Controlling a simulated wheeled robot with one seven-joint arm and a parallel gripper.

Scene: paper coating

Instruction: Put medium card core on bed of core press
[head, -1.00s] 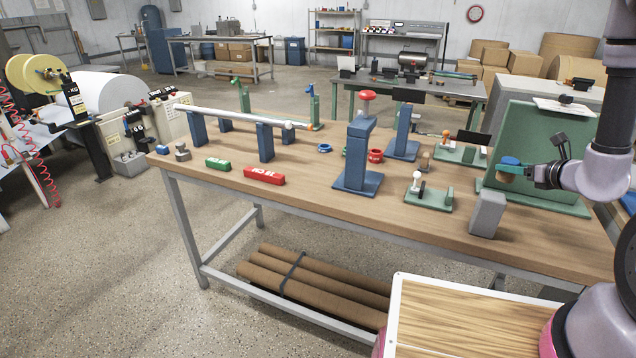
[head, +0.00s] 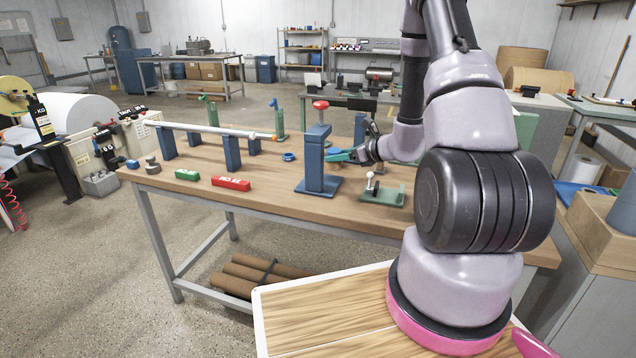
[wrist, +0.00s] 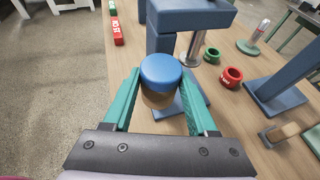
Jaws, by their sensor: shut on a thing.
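My gripper (head: 342,156) is shut on a short brown card core (wrist: 158,99) with a blue top, held upright between the green fingers in the wrist view. The core press (head: 315,160) is a blue frame with a red knob, standing on the bench on a flat blue base. In the wrist view the press (wrist: 190,18) is just beyond the core, and its base shows partly under and beside the core. The core appears above the base, at the press's near side. Its underside is hidden, so contact with the press cannot be told.
A red ring (wrist: 229,77) and a green ring (wrist: 211,54) lie right of the press in the wrist view. A green fixture with a white knob (head: 382,194) sits close by. Red (head: 231,183) and green (head: 187,174) blocks lie left, with open bench between.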

